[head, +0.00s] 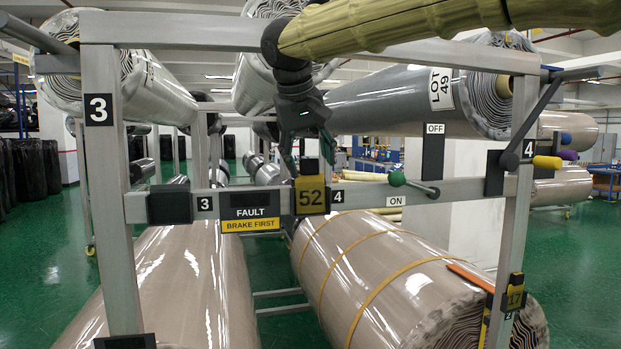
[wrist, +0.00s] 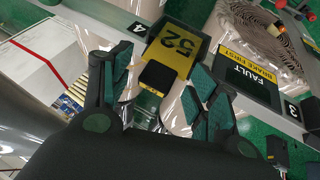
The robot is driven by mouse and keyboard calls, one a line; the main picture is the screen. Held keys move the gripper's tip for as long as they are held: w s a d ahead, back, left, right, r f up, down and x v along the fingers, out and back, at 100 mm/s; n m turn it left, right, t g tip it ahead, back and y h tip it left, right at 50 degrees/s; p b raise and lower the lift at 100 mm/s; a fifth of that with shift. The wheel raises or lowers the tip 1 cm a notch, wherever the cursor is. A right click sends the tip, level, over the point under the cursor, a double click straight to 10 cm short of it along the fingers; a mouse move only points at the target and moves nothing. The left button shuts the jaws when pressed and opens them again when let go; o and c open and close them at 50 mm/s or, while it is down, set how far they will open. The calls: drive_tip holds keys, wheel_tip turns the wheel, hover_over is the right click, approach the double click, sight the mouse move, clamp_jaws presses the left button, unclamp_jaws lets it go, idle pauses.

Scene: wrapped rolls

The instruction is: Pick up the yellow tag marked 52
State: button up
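The yellow tag marked 52 (head: 311,197) hangs on the front of the grey crossbar, between the FAULT sign and the label 4. A black block (head: 309,167) stands at its top. In the wrist view the tag (wrist: 176,50) appears turned over, with the black block (wrist: 158,76) nearer to me. My gripper (head: 308,155) points down from above, open. In the wrist view its fingers (wrist: 160,88) are spread to either side of the black block, with gaps visible. Nothing is held. Whether the fingertips reach down to the tag's yellow face is unclear.
The FAULT / BRAKE FIRST sign (head: 250,212) sits just left of the tag. A green-knobbed lever (head: 398,179) sticks out to the right. Another yellow tag (head: 515,292) hangs on the right post. Wrapped rolls (head: 385,275) lie below and above the crossbar (head: 455,191).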

drive_tip(key=shift+w+f, duration=0.15)
drive_tip(key=shift+w, duration=0.15)
drive_tip(key=c, duration=0.6)
drive_tip(key=shift+s, duration=0.15)
drive_tip(key=shift+c, duration=1)
